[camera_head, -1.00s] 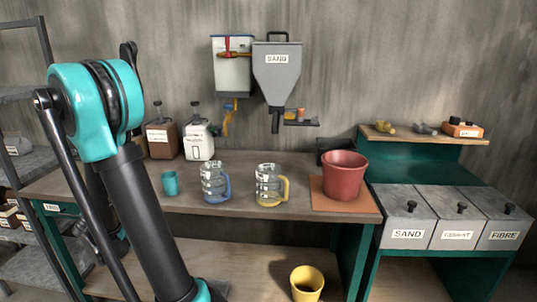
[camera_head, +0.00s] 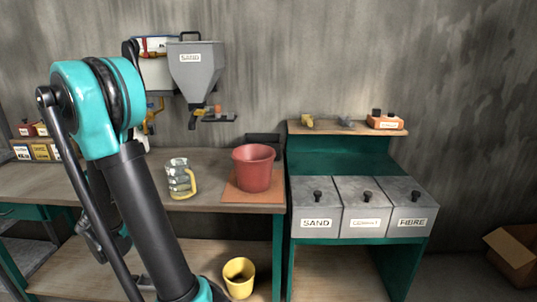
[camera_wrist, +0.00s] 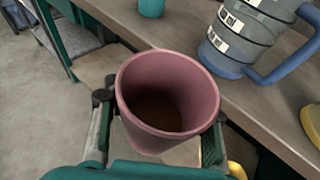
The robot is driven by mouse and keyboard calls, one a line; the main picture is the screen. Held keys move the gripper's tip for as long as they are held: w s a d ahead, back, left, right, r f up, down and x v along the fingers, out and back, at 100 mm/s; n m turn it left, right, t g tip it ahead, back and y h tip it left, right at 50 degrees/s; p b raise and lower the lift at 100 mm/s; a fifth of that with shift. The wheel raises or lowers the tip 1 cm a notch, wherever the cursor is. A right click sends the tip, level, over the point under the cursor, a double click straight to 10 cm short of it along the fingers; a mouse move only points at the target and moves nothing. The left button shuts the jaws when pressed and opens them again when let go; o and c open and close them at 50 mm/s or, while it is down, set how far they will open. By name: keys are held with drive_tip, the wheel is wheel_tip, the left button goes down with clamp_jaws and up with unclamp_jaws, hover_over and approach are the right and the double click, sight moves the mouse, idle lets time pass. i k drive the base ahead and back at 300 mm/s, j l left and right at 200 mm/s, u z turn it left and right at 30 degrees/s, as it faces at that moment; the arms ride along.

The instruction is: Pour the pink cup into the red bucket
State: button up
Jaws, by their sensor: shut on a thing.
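The pink cup (camera_wrist: 140,128) is upright in the wrist view, its open mouth facing the camera. Its inside is dark brown at the bottom. My gripper (camera_wrist: 162,108) is shut on it, one finger on each side. The cup is beside the workbench's front edge. The red bucket (camera_head: 253,172) stands upright on the workbench in the head view, on an orange-brown mat (camera_head: 240,200). It is not in the wrist view. The cup and my gripper do not show in the head view.
A yellow-handled jug (camera_head: 180,180) stands left of the bucket. The wrist view shows a blue-handled jug (camera_wrist: 245,40) and a teal cup (camera_wrist: 151,7) near the held cup. A sand hopper (camera_head: 196,70) hangs above the bench. Lidded bins (camera_head: 365,222) stand right. A yellow bucket (camera_head: 239,278) is below.

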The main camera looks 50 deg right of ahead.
sight(253, 163)
drive_tip(key=k+l+z, duration=0.15)
drive_tip(key=k+l, duration=0.65)
drive_tip(key=l, duration=0.1)
